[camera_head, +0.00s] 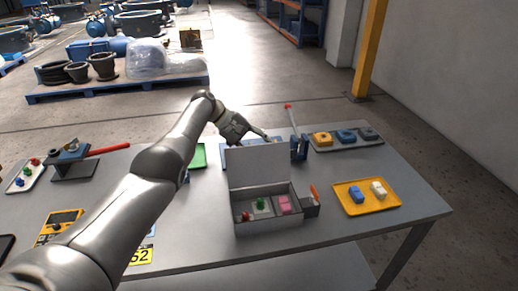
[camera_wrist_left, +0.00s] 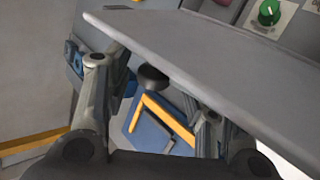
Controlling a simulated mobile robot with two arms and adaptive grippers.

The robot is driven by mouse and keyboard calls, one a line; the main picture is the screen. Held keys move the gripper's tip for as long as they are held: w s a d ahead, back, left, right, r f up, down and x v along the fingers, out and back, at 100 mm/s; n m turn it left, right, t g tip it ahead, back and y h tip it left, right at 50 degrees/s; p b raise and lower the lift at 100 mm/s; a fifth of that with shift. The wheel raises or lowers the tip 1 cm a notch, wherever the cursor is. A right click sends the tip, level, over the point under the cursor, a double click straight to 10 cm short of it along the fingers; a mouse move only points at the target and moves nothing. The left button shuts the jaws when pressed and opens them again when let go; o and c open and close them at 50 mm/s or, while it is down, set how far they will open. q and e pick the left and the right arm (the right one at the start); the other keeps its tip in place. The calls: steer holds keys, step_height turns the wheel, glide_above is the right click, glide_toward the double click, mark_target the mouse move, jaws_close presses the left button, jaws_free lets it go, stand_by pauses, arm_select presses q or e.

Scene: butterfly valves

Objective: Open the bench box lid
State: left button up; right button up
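The bench box (camera_head: 268,222) stands near the front middle of the table, with its grey lid (camera_head: 259,167) standing up at the rear edge. Inside are a red piece, a green knob (camera_head: 261,203) and a pink block (camera_head: 285,204). My left gripper (camera_head: 262,136) is behind the lid's top edge, its fingertips partly hidden. In the left wrist view the lid (camera_wrist_left: 215,65) crosses the upper right as a slanted grey plate, and the gripper's fingers (camera_wrist_left: 152,89) are spread apart beside it. I cannot tell whether they touch it. My right gripper is not in view.
A yellow tray (camera_head: 367,208) with blue and white pieces lies right of the box. A blue device (camera_head: 299,148) with a red-tipped lever stands behind it. A grey tray of valve parts (camera_head: 346,138) is at the back right. A yellow meter (camera_head: 62,226) lies left.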

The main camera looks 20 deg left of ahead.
arm_select(q)
steer(key=shift+w+d+r, duration=0.15)
steer(key=shift+d+r, duration=0.15)
steer(key=shift+a+r, duration=0.15)
steer(key=shift+r, duration=0.05)
steer(key=v, duration=1.1)
steer(key=shift+s+a, duration=0.25)
steer(key=shift+a, duration=0.15)
steer(key=shift+f, duration=0.15)
